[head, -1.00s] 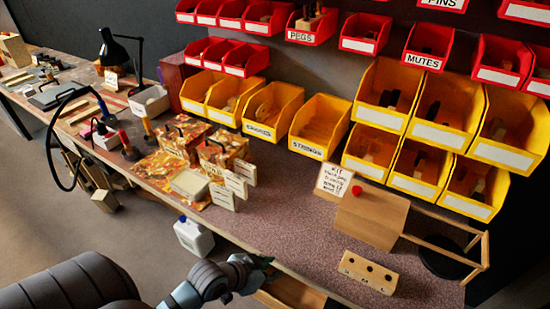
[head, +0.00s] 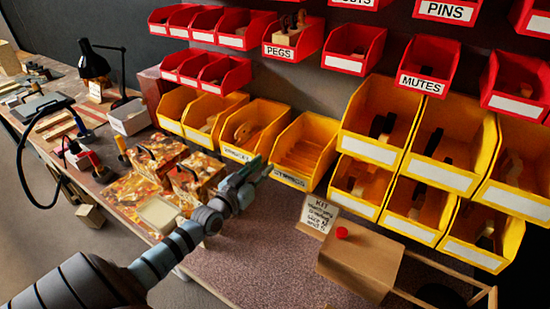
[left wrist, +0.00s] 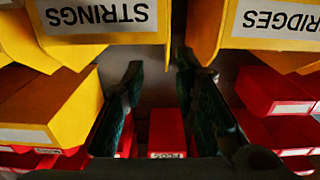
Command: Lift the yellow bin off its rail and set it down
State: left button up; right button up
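Several yellow bins hang in rows on the rack. The STRINGS bin (head: 306,150) is at the right end of the lower left row and looks empty. The BRIDGES bin (head: 252,127) hangs to its left with something tan inside. My left gripper (head: 259,170) is in front of these two bins, its tip covering part of the STRINGS label. In the left wrist view, which is upside down, the fingers (left wrist: 159,72) are apart with nothing between them. The STRINGS label (left wrist: 97,15) and BRIDGES label (left wrist: 284,20) show on either side. My right gripper is out of view.
Red bins (head: 292,38) hang above. A wooden stand (head: 362,262) with a red knob and a KIT card (head: 319,213) is on the bench at right. Patterned boxes (head: 198,178) stand left, near my arm. The speckled bench top (head: 262,250) between them is mostly clear.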

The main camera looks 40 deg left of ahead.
aim_at(278, 148)
pick_arm(q)
jog(key=w+b, duration=0.2)
jog(key=w, duration=0.1)
jog(key=w+a+b, duration=0.1)
jog(key=w+b, duration=0.1)
jog(key=w, duration=0.2)
jog(key=w+b, duration=0.2)
jog(key=w, duration=0.1)
jog(key=shift+w+a+f, duration=0.25)
jog(key=shift+a+f, duration=0.05)
jog(key=shift+w+r+b, duration=0.1)
jog(key=shift+r+b, duration=0.05)
jog(key=shift+b, duration=0.15)
jog(key=shift+r, duration=0.2)
jog(key=shift+f, duration=0.1)
grip_shut()
